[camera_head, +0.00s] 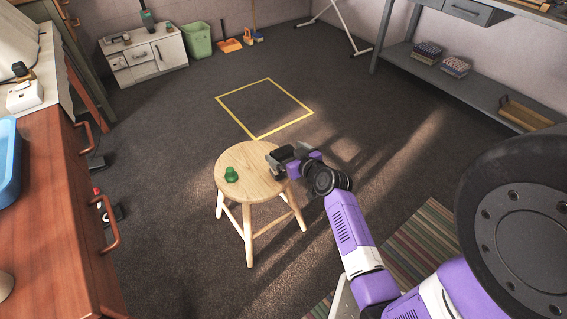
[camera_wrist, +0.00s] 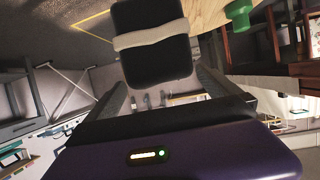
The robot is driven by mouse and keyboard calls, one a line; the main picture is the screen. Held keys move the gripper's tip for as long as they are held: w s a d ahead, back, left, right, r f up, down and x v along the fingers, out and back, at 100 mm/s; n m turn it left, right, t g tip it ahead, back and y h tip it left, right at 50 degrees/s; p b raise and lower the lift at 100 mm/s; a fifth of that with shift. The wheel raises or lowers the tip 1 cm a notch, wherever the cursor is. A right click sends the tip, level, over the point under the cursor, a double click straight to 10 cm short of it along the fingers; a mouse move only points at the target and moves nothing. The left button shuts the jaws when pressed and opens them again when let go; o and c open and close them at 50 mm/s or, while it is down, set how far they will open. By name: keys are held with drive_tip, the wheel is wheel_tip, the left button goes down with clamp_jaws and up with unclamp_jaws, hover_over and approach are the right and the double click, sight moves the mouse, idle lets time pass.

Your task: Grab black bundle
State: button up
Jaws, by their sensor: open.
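The black bundle (camera_wrist: 152,68) is a dark block with a pale band around it. In the wrist view it stands at the top centre, its near end between the tips of my open fingers. In the head view the bundle (camera_head: 279,160) is a small dark shape at the right edge of the round wooden stool (camera_head: 247,188), partly hidden by my gripper. My gripper (camera_head: 291,158) is at that edge, coming from the right. In the wrist view my gripper (camera_wrist: 160,82) has its fingers apart on either side; I cannot tell whether they touch the bundle.
A small green object (camera_head: 231,175) stands on the stool left of the bundle; it also shows in the wrist view (camera_wrist: 239,14). A wooden drawer cabinet (camera_head: 50,200) is at the left, a grey shelf bench (camera_head: 455,82) at the right. Floor behind the stool is clear.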

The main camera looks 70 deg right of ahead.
sight(279, 149)
drive_tip(key=shift+b+x, duration=0.45)
drive_tip(key=shift+x, duration=1.9)
drive_tip(key=shift+a, duration=0.1)
drive_tip(key=c, duration=1.3)
